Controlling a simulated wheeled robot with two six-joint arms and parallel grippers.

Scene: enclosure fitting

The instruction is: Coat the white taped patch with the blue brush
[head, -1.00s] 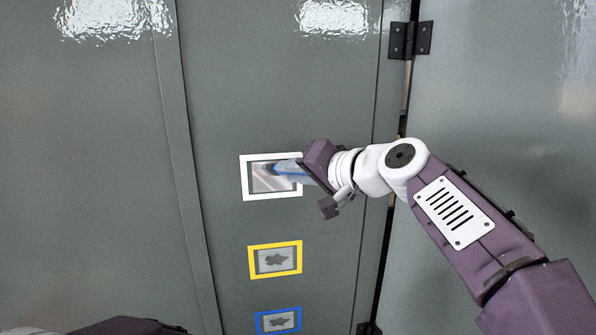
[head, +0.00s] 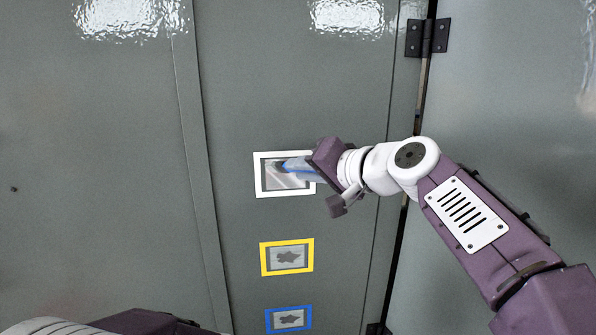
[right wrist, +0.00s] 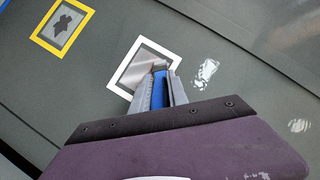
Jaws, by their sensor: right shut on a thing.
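The white taped patch (head: 259,176) is a white square frame around a grey, partly glossy area on the grey panel. It also shows in the right wrist view (right wrist: 117,88). My right gripper (head: 318,172) is shut on the blue brush (head: 296,168), just at the right side of the white frame. In the right wrist view the blue brush (right wrist: 158,90) reaches into the framed area, its tip at the patch surface; whether it touches I cannot tell. No dark mark shows clearly inside the white frame. Part of my left arm shows at the bottom left; its gripper is out of view.
Below the white frame are a yellow taped patch (head: 264,260) and a blue taped patch (head: 269,320), each with a dark blotch. A black hinge (head: 427,38) sits at the upper right beside a door seam. Plain panel lies left of the patches.

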